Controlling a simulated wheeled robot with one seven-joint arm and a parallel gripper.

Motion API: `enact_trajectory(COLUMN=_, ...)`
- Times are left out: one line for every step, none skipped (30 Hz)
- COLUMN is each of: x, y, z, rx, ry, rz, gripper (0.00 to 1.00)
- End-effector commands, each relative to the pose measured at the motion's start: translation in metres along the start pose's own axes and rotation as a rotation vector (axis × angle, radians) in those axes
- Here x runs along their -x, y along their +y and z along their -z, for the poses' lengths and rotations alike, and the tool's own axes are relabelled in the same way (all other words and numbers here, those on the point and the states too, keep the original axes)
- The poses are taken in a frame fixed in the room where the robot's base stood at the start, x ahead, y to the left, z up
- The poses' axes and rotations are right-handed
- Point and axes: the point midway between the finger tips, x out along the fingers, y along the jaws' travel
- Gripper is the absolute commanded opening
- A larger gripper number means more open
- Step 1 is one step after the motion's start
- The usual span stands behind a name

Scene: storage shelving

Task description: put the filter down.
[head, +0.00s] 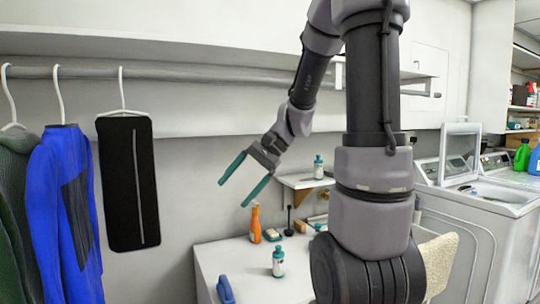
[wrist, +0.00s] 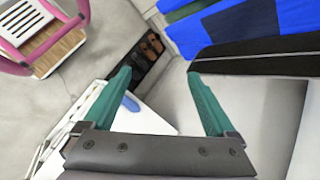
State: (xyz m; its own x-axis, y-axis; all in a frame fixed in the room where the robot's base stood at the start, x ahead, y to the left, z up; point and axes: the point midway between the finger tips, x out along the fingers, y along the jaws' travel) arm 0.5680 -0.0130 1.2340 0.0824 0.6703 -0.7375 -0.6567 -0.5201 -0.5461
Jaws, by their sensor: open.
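My gripper (head: 232,194) is open, with its teal fingers apart and nothing between them. In the wrist view my gripper (wrist: 159,73) also shows two spread, empty fingers. I cannot pick out a filter in either view. The white counter (head: 215,257) holds an orange spray bottle (head: 255,222), a small white and teal bottle (head: 278,263) and a blue object (head: 225,290). Part of the counter is hidden behind my arm.
A black hanging cover (head: 130,185) and a blue garment (head: 62,210) hang from a rail at left. A small wall shelf (head: 300,181) bears a bottle (head: 318,167). Washing machines (head: 485,215) stand at right. A pink-framed chair-like object (wrist: 40,40) stands on the floor.

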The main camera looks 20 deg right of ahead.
Motion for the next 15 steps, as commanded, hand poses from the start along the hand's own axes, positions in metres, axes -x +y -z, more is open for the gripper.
enact_trajectory(x=0.009, y=0.003, z=-0.015, rx=0.068, ry=0.061, rz=-0.035, gripper=0.91)
enact_trajectory(x=0.014, y=0.006, z=-0.021, rx=0.104, ry=0.097, rz=-0.058, gripper=0.91)
enact_trajectory(x=0.021, y=0.009, z=-0.03, rx=0.151, ry=0.147, rz=-0.085, gripper=0.91)
enact_trajectory(x=0.027, y=0.013, z=-0.035, rx=0.185, ry=0.186, rz=-0.103, gripper=0.91)
enact_trajectory(x=0.033, y=0.015, z=-0.041, rx=0.222, ry=0.227, rz=-0.12, gripper=0.91)
enact_trajectory(x=0.041, y=0.019, z=-0.048, rx=0.268, ry=0.281, rz=-0.14, gripper=0.91)
enact_trajectory(x=0.047, y=0.021, z=-0.052, rx=0.302, ry=0.322, rz=-0.152, gripper=0.91)
enact_trajectory(x=0.053, y=0.023, z=-0.057, rx=0.336, ry=0.363, rz=-0.163, gripper=0.91)
enact_trajectory(x=0.061, y=0.026, z=-0.063, rx=0.378, ry=0.417, rz=-0.175, gripper=0.91)
enact_trajectory(x=0.067, y=0.028, z=-0.067, rx=0.408, ry=0.455, rz=-0.182, gripper=0.91)
enact_trajectory(x=0.073, y=0.03, z=-0.07, rx=0.437, ry=0.492, rz=-0.187, gripper=0.91)
enact_trajectory(x=0.08, y=0.032, z=-0.074, rx=0.47, ry=0.537, rz=-0.192, gripper=0.91)
enact_trajectory(x=0.085, y=0.033, z=-0.077, rx=0.494, ry=0.568, rz=-0.194, gripper=0.91)
enact_trajectory(x=0.089, y=0.034, z=-0.079, rx=0.512, ry=0.595, rz=-0.195, gripper=0.91)
enact_trajectory(x=0.094, y=0.035, z=-0.082, rx=0.537, ry=0.627, rz=-0.196, gripper=0.91)
